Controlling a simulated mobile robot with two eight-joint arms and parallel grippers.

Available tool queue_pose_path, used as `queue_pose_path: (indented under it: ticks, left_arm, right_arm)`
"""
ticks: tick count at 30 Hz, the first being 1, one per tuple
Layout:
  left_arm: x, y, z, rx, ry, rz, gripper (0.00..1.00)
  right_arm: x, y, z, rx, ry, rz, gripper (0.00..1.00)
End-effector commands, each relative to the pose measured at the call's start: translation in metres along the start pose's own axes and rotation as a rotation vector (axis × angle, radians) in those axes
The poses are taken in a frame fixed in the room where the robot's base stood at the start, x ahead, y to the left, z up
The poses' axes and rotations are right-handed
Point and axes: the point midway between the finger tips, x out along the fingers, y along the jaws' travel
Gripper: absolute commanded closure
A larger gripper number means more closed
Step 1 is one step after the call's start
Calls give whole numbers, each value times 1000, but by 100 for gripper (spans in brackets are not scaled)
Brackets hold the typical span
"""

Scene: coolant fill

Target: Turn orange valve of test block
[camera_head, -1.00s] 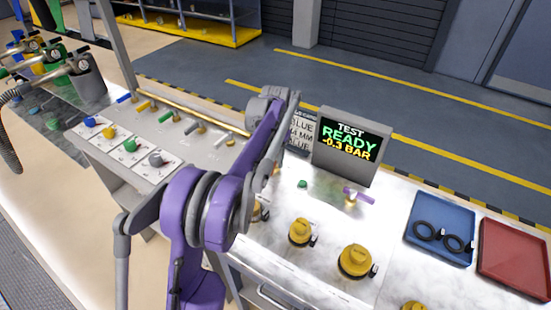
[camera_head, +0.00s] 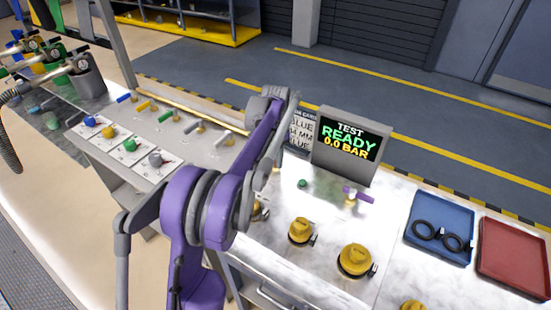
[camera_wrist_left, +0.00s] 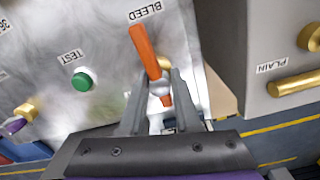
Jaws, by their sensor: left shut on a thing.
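The orange valve lever (camera_wrist_left: 145,50) shows in the left wrist view on the marbled top of the test block (camera_wrist_left: 45,60), beside a BLEED label (camera_wrist_left: 145,12). It sits on a brass stem, and its long end points away from my gripper. My left gripper (camera_wrist_left: 161,88) is shut on the lever's near part, with one finger on each side. In the head view my left arm hides the lever and most of the gripper. My right gripper is in neither view.
The display (camera_head: 349,145) reads TEST READY, 0.0 BAR. A green TEST button (camera_wrist_left: 81,81) and a purple-handled valve (camera_head: 358,196) are nearby. Yellow caps (camera_head: 301,231) stand in front. Blue (camera_head: 462,203) and red (camera_head: 512,250) trays lie right.

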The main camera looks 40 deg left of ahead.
Motion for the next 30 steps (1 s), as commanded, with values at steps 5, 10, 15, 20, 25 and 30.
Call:
queue_pose_path:
  ticks: [5,10,15,20,25,30]
  left_arm:
    - [0,0,0,-1,0,0,45]
    - [0,0,0,-1,0,0,38]
    - [-1,0,0,-1,0,0,38]
    - [-17,0,0,-1,0,0,38]
    - [-52,0,0,-2,1,0,38]
    - [-84,0,0,-1,1,0,38]
  right_arm:
    - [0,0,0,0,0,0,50]
    - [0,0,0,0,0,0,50]
    - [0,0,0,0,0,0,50]
    - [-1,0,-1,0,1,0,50]
    - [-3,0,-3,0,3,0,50]
    - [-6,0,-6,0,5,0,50]
